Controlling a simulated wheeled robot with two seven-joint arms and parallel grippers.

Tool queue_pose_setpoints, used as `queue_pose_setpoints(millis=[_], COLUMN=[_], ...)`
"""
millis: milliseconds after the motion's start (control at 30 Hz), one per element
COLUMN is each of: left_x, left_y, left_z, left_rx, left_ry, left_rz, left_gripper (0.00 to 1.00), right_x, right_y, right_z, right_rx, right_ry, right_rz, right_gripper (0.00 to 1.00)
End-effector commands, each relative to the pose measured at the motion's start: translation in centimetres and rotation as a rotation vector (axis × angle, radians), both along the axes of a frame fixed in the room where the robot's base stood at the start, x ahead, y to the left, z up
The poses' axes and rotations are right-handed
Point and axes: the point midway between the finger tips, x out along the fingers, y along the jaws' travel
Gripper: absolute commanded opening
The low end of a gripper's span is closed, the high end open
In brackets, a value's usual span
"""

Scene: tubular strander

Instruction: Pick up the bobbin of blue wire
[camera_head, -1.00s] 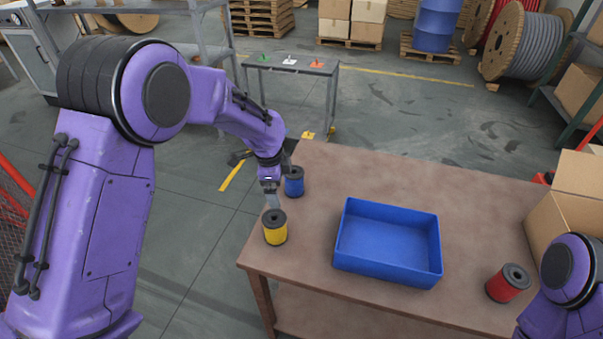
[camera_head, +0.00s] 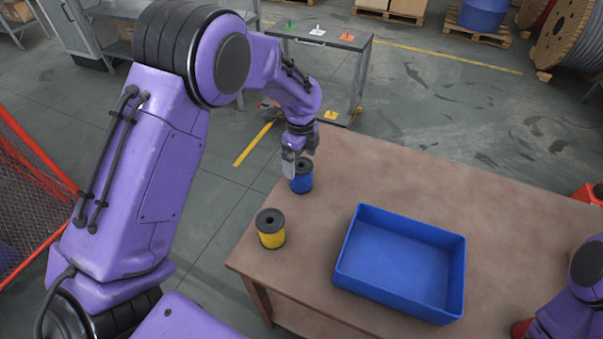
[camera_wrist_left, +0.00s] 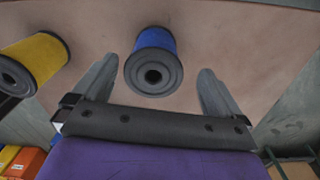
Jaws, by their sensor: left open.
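The bobbin of blue wire (camera_head: 302,178) stands upright near the left far corner of the brown table. It has dark flanges with a hole in the top. My left gripper (camera_head: 299,165) is at the bobbin in the head view. In the left wrist view the blue bobbin (camera_wrist_left: 153,66) lies between the two open fingers of the left gripper (camera_wrist_left: 157,88), with a gap on each side. My right arm (camera_head: 575,300) shows at the lower right edge; its gripper is out of view.
A bobbin of yellow wire (camera_head: 271,229) stands close by, nearer the front; the left wrist view shows it left of the fingers (camera_wrist_left: 35,62). An empty blue bin (camera_head: 345,262) sits mid-table. A red bobbin (camera_head: 521,328) is partly hidden by my right arm. The table's far right is clear.

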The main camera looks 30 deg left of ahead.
Motion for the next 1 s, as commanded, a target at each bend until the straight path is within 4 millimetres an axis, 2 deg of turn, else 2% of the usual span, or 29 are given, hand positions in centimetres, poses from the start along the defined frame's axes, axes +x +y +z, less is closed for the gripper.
queue_pose_setpoints(millis=[200,300,567,600,767,800,1000], left_x=[-0.9,-0.8,-0.7,-0.8,-0.8,-0.7,-0.7], left_y=[-0.2,-0.1,-0.1,-0.1,-0.1,-0.1,-0.1], left_z=[-3.4,-4.9,-5.4,-5.4,-5.4,-5.3,-5.3], left_rx=[0.003,0.000,0.000,0.000,0.000,0.000,0.000], left_ry=[0.005,0.002,-0.001,-0.001,-0.001,-0.002,-0.002], left_rz=[0.002,0.005,0.005,0.005,0.005,0.005,0.005], left_gripper=[1.00,1.00,1.00,0.87,0.35,0.30,0.30], right_x=[0.0,0.0,0.0,0.0,0.0,0.0,0.0], right_y=[0.0,0.0,0.0,0.0,0.0,0.0,0.0], right_z=[1.7,1.8,1.7,1.7,1.7,1.7,1.7], right_rx=[-0.001,-0.001,-0.001,-0.001,-0.001,-0.001,-0.001], right_ry=[-0.001,-0.001,-0.001,-0.001,-0.001,-0.001,-0.001], right_rz=[0.000,0.000,0.000,0.000,0.000,0.000,0.000], right_gripper=[0.43,0.43,0.43,0.43,0.43,0.43,0.43])
